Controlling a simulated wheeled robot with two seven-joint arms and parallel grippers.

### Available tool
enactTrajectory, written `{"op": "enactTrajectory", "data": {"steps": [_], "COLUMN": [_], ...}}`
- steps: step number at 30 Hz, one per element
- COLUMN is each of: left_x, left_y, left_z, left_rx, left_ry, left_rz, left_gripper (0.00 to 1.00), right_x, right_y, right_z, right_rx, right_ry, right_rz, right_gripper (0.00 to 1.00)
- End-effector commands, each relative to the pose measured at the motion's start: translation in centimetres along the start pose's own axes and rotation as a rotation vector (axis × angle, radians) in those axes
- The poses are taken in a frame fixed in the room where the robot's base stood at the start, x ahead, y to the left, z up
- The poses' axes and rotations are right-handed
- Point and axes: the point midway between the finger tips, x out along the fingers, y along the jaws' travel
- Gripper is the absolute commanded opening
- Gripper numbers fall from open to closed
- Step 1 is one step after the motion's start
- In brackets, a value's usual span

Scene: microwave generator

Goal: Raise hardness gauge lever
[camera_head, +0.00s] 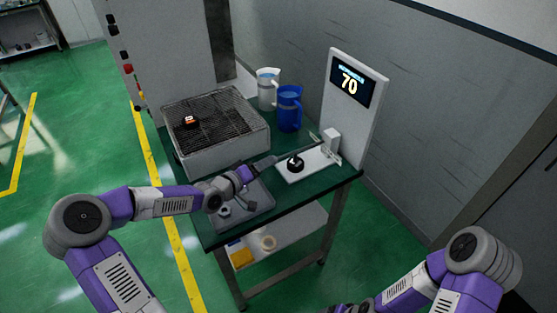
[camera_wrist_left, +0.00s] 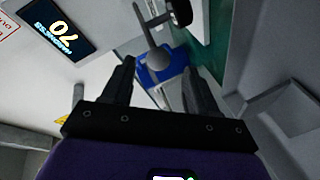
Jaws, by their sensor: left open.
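The hardness gauge (camera_head: 354,110) is a white upright panel with a lit display reading 70, and its white base (camera_head: 318,163) lies on the green bench. A black round piece (camera_head: 295,164) sits on the base. My left gripper (camera_head: 266,162) is beside the base's left side, open and empty. In the left wrist view the display (camera_wrist_left: 55,28) is upside down at upper left. A grey rod with a rounded end, apparently the lever (camera_wrist_left: 158,60), shows between the open fingers (camera_wrist_left: 158,75); contact cannot be told. My right gripper is outside the views.
A grill-topped box (camera_head: 215,122) with a small black-and-orange item stands behind my left forearm. A clear jug (camera_head: 267,90) and a blue jug (camera_head: 289,108) stand behind the gauge base. A grey tray (camera_head: 262,190) with metal parts lies below my left wrist.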

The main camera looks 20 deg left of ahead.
Motion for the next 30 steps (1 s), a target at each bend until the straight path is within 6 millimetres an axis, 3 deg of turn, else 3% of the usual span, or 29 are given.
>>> {"op": "enactTrajectory", "data": {"steps": [15, 27, 30], "left_x": [6.5, 7.3, 7.3], "left_y": [0.0, 0.1, 0.1], "left_z": [0.1, 0.0, 0.0], "left_rx": [-0.001, 0.000, 0.000], "left_ry": [-0.002, -0.001, -0.001], "left_rz": [0.001, 0.000, 0.000], "left_gripper": [0.58, 0.58, 0.45], "right_x": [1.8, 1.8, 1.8], "right_y": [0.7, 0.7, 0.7], "right_z": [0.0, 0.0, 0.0], "right_rx": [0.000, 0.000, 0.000], "right_ry": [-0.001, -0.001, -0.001], "right_rz": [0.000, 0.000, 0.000], "right_gripper": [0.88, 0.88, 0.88]}}
